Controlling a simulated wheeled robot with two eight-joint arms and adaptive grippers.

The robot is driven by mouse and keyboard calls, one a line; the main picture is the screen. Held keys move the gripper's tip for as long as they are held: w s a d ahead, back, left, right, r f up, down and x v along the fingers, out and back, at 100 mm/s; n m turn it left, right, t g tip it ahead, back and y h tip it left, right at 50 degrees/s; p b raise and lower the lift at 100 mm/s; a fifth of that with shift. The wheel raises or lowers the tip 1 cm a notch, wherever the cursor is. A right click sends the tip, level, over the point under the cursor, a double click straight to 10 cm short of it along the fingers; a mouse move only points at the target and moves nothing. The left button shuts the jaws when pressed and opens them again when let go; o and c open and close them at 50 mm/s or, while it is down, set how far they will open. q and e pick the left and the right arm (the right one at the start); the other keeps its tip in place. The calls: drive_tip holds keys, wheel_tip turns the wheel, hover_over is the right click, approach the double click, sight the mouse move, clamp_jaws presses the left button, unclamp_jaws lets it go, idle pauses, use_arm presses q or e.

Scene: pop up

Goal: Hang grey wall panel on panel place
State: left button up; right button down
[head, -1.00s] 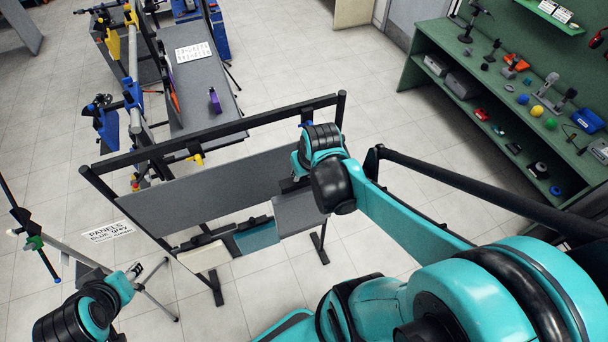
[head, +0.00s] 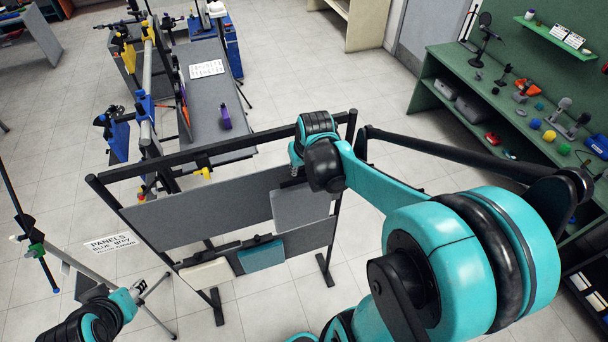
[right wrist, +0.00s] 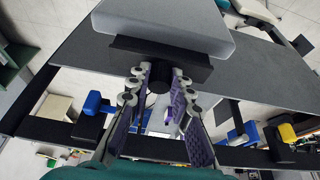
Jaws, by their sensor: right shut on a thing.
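The small light grey wall panel (head: 302,207) is in front of the right end of the rack's upper grey board (head: 205,212). My right gripper (head: 294,170) is at its top edge. In the right wrist view the fingers (right wrist: 160,86) are shut on the dark knob of the black bracket (right wrist: 160,52) behind the grey panel (right wrist: 165,22). I cannot tell whether the panel touches the board.
The black rack frame (head: 220,149) surrounds the boards. A sign reading "PANELS BLUE grey" (head: 112,244) stands at left beside a tripod. A grey table (head: 214,100) is behind the rack. A green shelf unit (head: 440,85) with small items is at right.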

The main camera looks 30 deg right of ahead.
drive_tip(key=w+d+f+b, duration=0.1)
drive_tip(key=w+b, duration=0.1)
drive_tip(key=w, duration=0.4)
drive_tip(key=shift+w+d+f, duration=0.25)
drive_tip(key=shift+w+d, duration=0.05)
idle(0.3)
drive_tip(key=c, duration=1.3)
unclamp_jaws()
drive_tip(key=shift+r, duration=0.1)
